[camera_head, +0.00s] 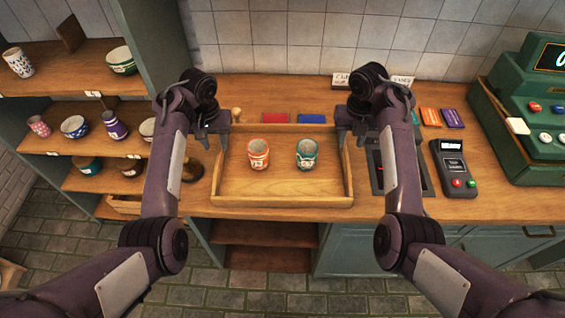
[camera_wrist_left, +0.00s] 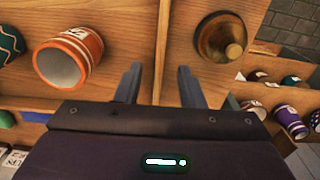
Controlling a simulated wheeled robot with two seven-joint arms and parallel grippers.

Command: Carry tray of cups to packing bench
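The wooden tray (camera_head: 285,200) lies on the wooden counter with two cups in it, both upright. One cup is orange and white (camera_head: 258,154), the other teal and white (camera_head: 307,153). My left gripper (camera_head: 220,138) is at the tray's left wall. In the left wrist view its fingers (camera_wrist_left: 159,82) are open on either side of the wall, with gaps. The orange cup (camera_wrist_left: 70,58) is on one side there; the teal cup (camera_wrist_left: 10,42) is partly cut off. My right gripper (camera_head: 351,138) is at the tray's right wall, its fingers looking apart around it.
A card terminal (camera_head: 455,168) and a green cash register (camera_head: 530,105) stand to the right. Red (camera_head: 275,118) and blue (camera_head: 312,118) cards lie behind the tray. Shelves of pottery (camera_head: 75,145) fill the left side.

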